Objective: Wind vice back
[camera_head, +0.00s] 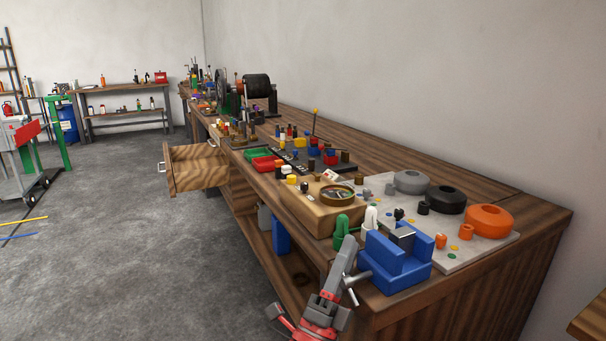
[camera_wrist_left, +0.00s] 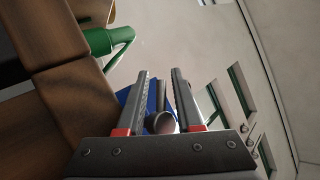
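The blue vice (camera_head: 395,264) stands on the bench's near front corner, with a grey block between its jaws. Its silver screw and cross handle (camera_head: 350,285) stick out on the left side. My left gripper (camera_head: 342,262) is at that handle and overlaps it in the head view. In the left wrist view, the gripper (camera_wrist_left: 160,85) has its two fingers apart. The round grey screw end (camera_wrist_left: 163,122) shows between them, with part of the blue vice (camera_wrist_left: 152,97) behind. Contact with the handle cannot be told. My right gripper is not in view.
A green fitting (camera_head: 342,231) and a white one (camera_head: 370,218) stand close behind the vice. A grey board (camera_head: 465,246) holds grey, black and orange rings. A wooden block (camera_head: 310,206) carries a dish. A drawer (camera_head: 197,167) hangs open on the left.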

